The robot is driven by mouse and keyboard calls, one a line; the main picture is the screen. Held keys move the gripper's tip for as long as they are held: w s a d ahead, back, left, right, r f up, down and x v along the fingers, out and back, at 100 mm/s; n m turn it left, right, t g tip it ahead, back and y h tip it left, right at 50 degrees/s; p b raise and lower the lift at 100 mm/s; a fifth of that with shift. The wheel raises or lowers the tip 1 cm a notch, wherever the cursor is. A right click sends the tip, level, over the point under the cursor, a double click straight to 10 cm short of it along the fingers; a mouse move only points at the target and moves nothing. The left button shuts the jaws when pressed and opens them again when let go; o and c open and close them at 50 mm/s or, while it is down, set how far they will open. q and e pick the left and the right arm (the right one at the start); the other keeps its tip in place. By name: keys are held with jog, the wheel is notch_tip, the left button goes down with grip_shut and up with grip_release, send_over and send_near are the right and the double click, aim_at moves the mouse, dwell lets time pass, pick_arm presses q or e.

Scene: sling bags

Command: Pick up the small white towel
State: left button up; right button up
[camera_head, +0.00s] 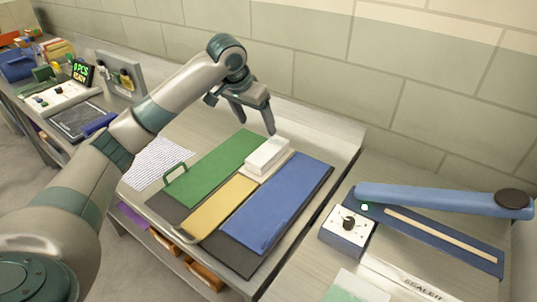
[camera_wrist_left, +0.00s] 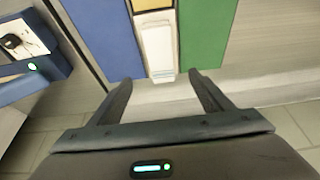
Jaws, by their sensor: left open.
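The small white towel (camera_head: 267,155) is a folded, thick white stack on a pale board at the back end of the yellow panel (camera_head: 219,205). It also shows in the left wrist view (camera_wrist_left: 158,52), just beyond and between the fingertips. My left gripper (camera_head: 257,127) is open and empty, hanging above and just behind the towel, apart from it. Its two fingers also show spread in the left wrist view (camera_wrist_left: 160,78). My right gripper is in neither view.
A green panel (camera_head: 212,165) and a blue panel (camera_head: 280,203) flank the yellow one on a dark base. A blue-armed sealer (camera_head: 430,200) stands at the right. A tiled wall (camera_head: 320,70) rises behind. Bare metal table shows behind the towel.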

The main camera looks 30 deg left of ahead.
pick_arm(q)
jog(key=p, duration=0.3)
send_over(268, 150)
jog(key=s, duration=0.2)
notch_tip(268, 150, down, 10)
jog(key=shift+a+r, duration=0.15)
jog(key=shift+r, duration=0.05)
jog(key=shift+w+f, duration=0.1)
jog(key=shift+f, duration=0.45)
jog(key=shift+w+f+p, duration=0.2)
jog(key=shift+f+p, duration=0.15)
jog(key=shift+p, duration=0.15)
jog(key=p+x, duration=0.1)
jog(key=x, duration=0.2)
jog(key=shift+w, duration=0.1)
jog(key=shift+w+f+p, duration=0.2)
jog(key=shift+f+p, duration=0.1)
jog(key=shift+f, duration=0.3)
jog(key=c, duration=1.2)
